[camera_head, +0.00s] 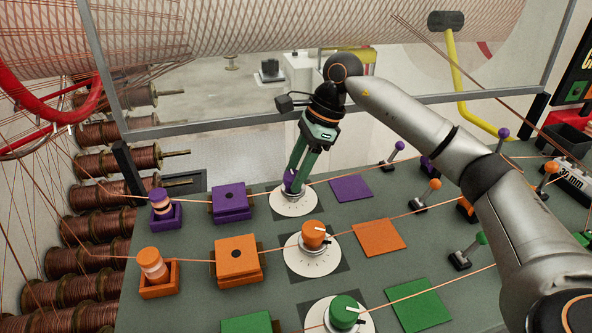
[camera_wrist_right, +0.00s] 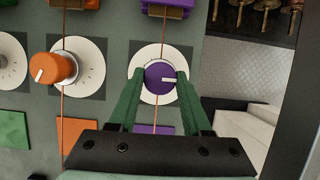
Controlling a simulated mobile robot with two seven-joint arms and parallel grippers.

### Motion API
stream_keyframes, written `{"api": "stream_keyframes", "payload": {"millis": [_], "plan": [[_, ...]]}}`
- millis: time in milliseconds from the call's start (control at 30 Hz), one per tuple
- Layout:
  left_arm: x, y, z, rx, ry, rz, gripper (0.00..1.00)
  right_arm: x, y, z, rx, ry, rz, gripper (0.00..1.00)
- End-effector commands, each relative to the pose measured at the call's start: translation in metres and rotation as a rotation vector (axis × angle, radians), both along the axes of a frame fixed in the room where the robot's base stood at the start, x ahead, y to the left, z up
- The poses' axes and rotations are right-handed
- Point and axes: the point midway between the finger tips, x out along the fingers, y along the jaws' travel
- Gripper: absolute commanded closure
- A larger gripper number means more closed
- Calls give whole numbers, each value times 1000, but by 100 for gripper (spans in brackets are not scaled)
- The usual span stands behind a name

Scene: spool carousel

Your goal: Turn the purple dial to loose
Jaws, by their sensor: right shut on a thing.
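The purple dial (camera_head: 289,187) stands on a white scale disc (camera_head: 294,205) at the back of the grey-green panel in the head view. In the right wrist view the purple dial (camera_wrist_right: 159,77) shows from above, its white pointer mark pointing to the right of the picture. My right gripper (camera_head: 291,187) reaches down onto the dial. Its green fingers (camera_wrist_right: 160,80) are shut on the dial, one on each side. The scale marks under the dial are too small to read. My left gripper is not in view.
An orange dial (camera_head: 314,236) and a green dial (camera_head: 343,312) stand nearer on the panel. Small levers, including a purple-knobbed one (camera_head: 392,152), stand to the right. Copper wires cross the panel. Copper spools (camera_head: 105,195) line the left.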

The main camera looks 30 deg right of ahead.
Motion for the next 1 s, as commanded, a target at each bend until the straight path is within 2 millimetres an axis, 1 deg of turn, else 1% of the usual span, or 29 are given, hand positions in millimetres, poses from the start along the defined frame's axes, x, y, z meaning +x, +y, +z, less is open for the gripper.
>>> {"api": "stream_keyframes", "payload": {"millis": [233, 267, 500, 800, 867, 967, 1000], "plan": [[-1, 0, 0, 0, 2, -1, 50, 0, 0, -1, -3, 0, 3, 100], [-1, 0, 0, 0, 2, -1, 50, 0, 0, -1, -3, 0, 3, 49], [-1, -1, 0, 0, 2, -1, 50, 0, 0, 0, -1, -1, 2, 22], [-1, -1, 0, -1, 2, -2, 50, 0, -1, 2, 0, -1, 1, 21], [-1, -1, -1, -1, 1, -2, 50, 0, -3, 7, -1, -3, -1, 21], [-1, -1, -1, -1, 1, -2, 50, -1, -8, 20, -1, -4, -2, 21], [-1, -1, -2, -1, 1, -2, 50, -2, -11, 27, 0, -5, -1, 21]]}}
